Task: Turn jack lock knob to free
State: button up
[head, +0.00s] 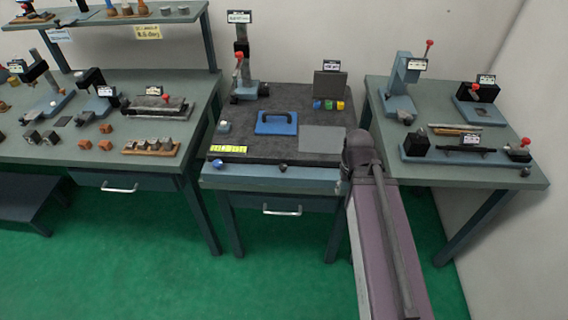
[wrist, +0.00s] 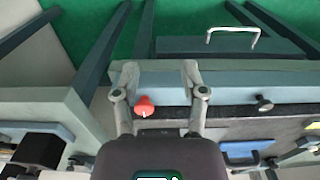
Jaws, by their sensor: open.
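A red knob (wrist: 145,106) with a white mark shows in the wrist view, at the edge of the middle bench where the blue front meets the dark slab. My gripper (wrist: 159,72) is open, its two fingers on either side of the red knob in the picture. The knob appears closer to the left finger, with no clear contact. I cannot tell the depth between them. In the head view my arm covers this corner of the bench, so the red knob and my gripper are hidden there. The knob's label is not readable.
A drawer handle (head: 282,211) is below. The right bench (head: 520,175) is close by.

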jog(key=w+a+r+m+g+y+p, duration=0.15)
jog(key=w+a+r+m+p, duration=0.25)
jog(key=w+a, duration=0.4)
notch_tip(320, 180, up, 4)
jog(key=m+g+y+p, duration=0.2)
jog(key=m+p, duration=0.1)
jog(key=m, duration=0.2)
send_over(283, 166)
jog(key=w+d, duration=0.4)
jog(key=shift+r, duration=0.1)
jog(key=shift+b, duration=0.3)
jog(key=shift+t, duration=0.25)
jog(key=b+x, duration=1.2)
jog(key=x, duration=0.1)
jog(key=shift+s+d+f, duration=0.1)
jog(key=shift+f, duration=0.25)
